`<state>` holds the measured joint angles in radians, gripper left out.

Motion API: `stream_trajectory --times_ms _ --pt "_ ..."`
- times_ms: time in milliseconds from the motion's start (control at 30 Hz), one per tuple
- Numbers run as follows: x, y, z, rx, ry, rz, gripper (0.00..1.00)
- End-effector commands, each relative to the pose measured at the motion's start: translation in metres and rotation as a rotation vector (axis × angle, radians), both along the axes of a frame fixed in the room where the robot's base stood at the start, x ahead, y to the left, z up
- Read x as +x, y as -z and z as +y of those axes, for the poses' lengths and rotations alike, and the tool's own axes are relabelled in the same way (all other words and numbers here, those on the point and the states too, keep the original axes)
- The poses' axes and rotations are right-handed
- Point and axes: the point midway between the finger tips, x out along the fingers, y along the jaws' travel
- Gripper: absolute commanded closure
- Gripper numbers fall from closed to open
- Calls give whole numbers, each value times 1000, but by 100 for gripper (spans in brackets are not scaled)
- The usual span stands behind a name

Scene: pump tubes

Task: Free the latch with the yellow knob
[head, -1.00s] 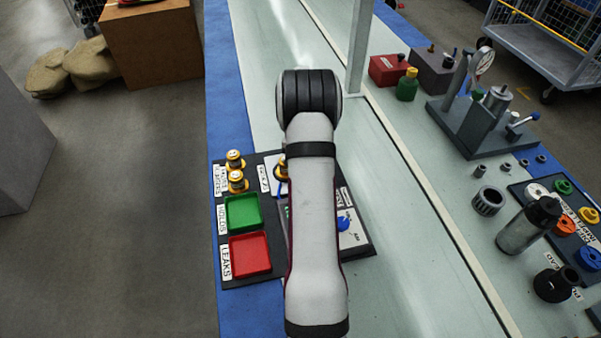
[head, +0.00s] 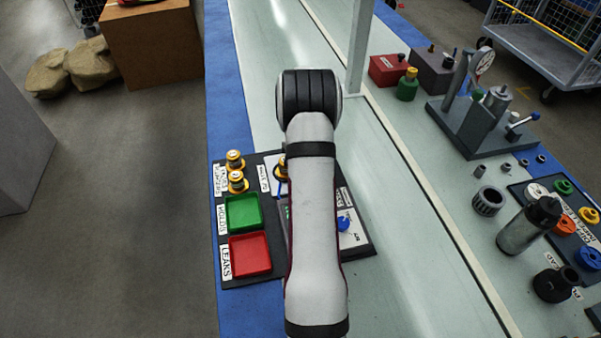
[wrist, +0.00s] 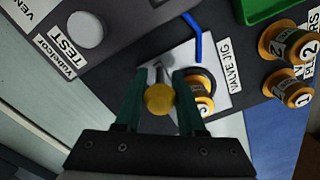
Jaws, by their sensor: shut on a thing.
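The latch's yellow knob (wrist: 160,98) sits between the two green fingers of my gripper (wrist: 160,92) in the wrist view. My gripper is shut on it. A grey rod shows just beyond the knob, over the white plate (wrist: 214,62) labelled VALVE JIG. A yellow-and-black valve (wrist: 203,100) sits in the jig beside the right finger, partly hidden by it. A blue bar or tube (wrist: 193,38) runs up from the plate. In the head view my own arm hides the gripper and knob, and most of the jig.
Two yellow-topped valves stand at the left of the dark board (head: 266,282), above a green tray (head: 243,213) and a red tray (head: 250,254). A blue knob (head: 343,224) is right of my arm. A round grey TEST button (wrist: 86,30) shows in the wrist view.

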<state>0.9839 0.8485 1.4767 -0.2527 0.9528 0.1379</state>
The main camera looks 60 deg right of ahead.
Motion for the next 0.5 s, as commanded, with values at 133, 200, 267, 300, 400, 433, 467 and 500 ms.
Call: stream_trajectory --times_ms 133,200,267,300,400,433,467,500 --pt "0 -1 -1 -1 -5 -1 100" --pt "-1 -1 -2 -2 -17 -1 100" --pt "-2 -1 -3 -2 -33 -1 100" --pt "-4 -1 -5 -2 -50 -1 100" --pt "-8 -1 -10 -3 -102 -2 100" --pt "-10 -1 -12 -3 -122 -2 100" --pt "-11 -1 -14 -4 -144 -2 100" --pt "-13 -1 -17 -3 -176 -2 100"
